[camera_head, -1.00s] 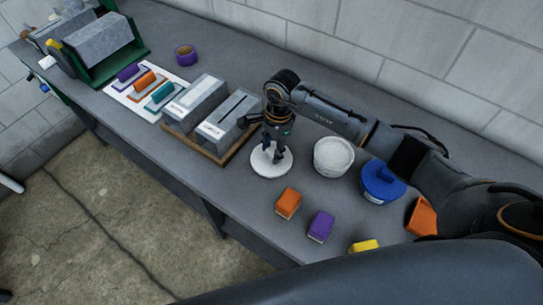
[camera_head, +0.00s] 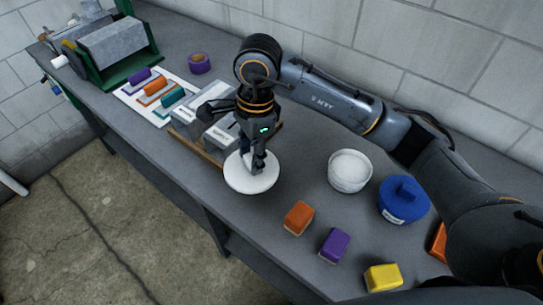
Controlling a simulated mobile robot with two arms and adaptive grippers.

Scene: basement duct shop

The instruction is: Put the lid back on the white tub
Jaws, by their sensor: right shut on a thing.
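The white tub (camera_head: 350,172) stands open on the grey bench, right of my right gripper, with white contents showing inside. The white round lid (camera_head: 252,180) is under my right gripper (camera_head: 257,165), whose fingers are shut on it. The lid looks about level, left of the tub and apart from it. Part of its top is hidden by the fingers, and I cannot tell for sure how high it is above the bench. My left gripper is not in view.
A blue lidded tub (camera_head: 403,202) stands right of the white tub. Orange (camera_head: 298,217), purple (camera_head: 334,244) and yellow (camera_head: 382,277) blocks lie along the front. Grey boxes (camera_head: 200,117) stand behind the gripper. A purple tape roll (camera_head: 199,63) lies farther back.

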